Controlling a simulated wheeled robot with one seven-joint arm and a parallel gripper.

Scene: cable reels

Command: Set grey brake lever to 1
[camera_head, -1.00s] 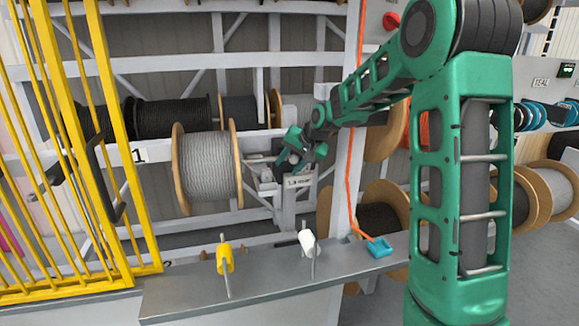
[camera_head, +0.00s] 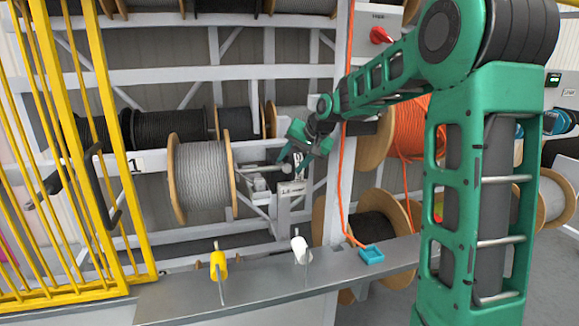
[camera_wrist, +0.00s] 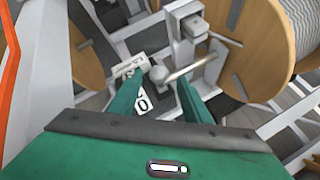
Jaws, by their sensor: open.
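The grey brake lever (camera_wrist: 186,70) shows in the wrist view as a pale rod with a round grey knob (camera_wrist: 158,74) on its end. A white plate marked 0 (camera_wrist: 143,103) lies close to the knob, partly hidden by my fingers; I cannot read a 1 beside it. My gripper (camera_wrist: 160,84) is open, its two green fingers apart on either side of the knob in the picture. I cannot tell whether they touch it. In the head view my gripper (camera_head: 288,168) is at the bracket beside the grey cable reel (camera_head: 202,176).
A white label plate (camera_head: 291,189) hangs below my gripper. A yellow railing (camera_head: 75,150) stands left, and an orange cable (camera_head: 342,190) hangs at right.

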